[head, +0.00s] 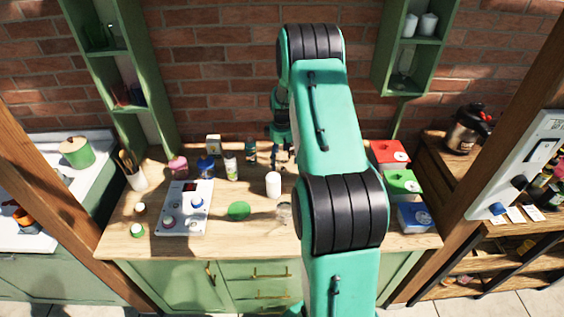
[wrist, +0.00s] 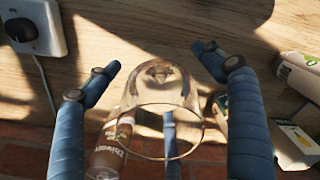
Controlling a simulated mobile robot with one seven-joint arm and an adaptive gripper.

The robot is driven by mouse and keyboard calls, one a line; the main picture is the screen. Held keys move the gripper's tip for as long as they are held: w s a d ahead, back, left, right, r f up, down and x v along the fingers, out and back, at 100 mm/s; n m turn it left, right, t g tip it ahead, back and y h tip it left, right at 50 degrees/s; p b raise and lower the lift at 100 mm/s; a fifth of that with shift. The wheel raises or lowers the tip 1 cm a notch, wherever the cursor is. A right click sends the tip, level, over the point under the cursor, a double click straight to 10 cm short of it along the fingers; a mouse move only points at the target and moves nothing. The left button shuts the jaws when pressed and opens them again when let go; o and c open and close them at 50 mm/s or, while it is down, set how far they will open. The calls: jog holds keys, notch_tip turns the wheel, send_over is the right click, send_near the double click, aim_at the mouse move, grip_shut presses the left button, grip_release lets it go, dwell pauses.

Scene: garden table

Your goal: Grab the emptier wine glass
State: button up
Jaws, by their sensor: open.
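My gripper (wrist: 157,58) is open, with one finger on each side of a clear glass (wrist: 160,92) in the wrist view. The glass's round rim faces the camera, and its bowl narrows toward the tabletop. I see no liquid in it, and the fingers appear apart from its sides. In the head view my gripper (head: 282,158) is low at the back of the table, and no glass can be made out there. A small clear vessel (head: 284,212) stands near the table front beside my arm; its contents are too small to tell.
A brown labelled bottle (wrist: 108,150) is close to the left finger. A white canister (head: 273,185), green disc (head: 239,211) and switch panel (head: 183,215) are on the wooden table (head: 135,212).

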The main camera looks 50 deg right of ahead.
jog(key=c, duration=1.6)
jog(key=shift+r, duration=0.2)
jog(key=shift+r+p, duration=0.65)
jog(key=shift+r, duration=4.1)
